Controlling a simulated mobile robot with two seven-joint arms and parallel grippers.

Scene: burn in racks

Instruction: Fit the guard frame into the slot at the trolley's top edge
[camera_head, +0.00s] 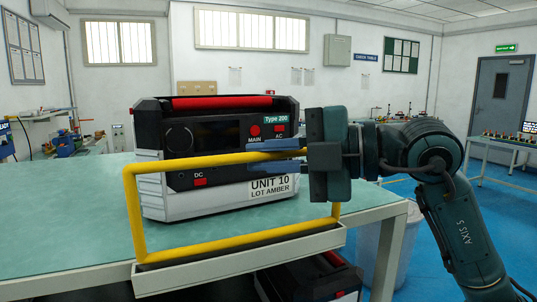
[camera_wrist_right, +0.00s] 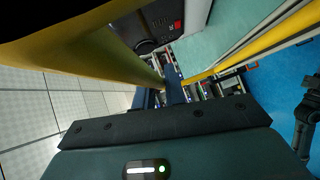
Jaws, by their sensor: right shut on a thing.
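The yellow guard frame (camera_head: 131,215) stands about upright at the front of the trolley's green top (camera_head: 70,215). Its lower bar runs along the grey slotted edge (camera_head: 240,254); I cannot tell whether it is fully seated. My right gripper (camera_head: 262,157) comes in from the right and is shut on the frame's upper bar near its right end. In the right wrist view the yellow frame (camera_wrist_right: 75,38) crosses the upper left close to the camera, with the blue fingers (camera_wrist_right: 174,88) at the middle. My left gripper is not in view.
A black and grey unit labelled "UNIT 10" (camera_head: 215,190) stands on the trolley just behind the frame. Another dark unit (camera_head: 310,278) sits below the top. A pale bin (camera_head: 370,245) stands behind the trolley leg. Blue floor is open at the right.

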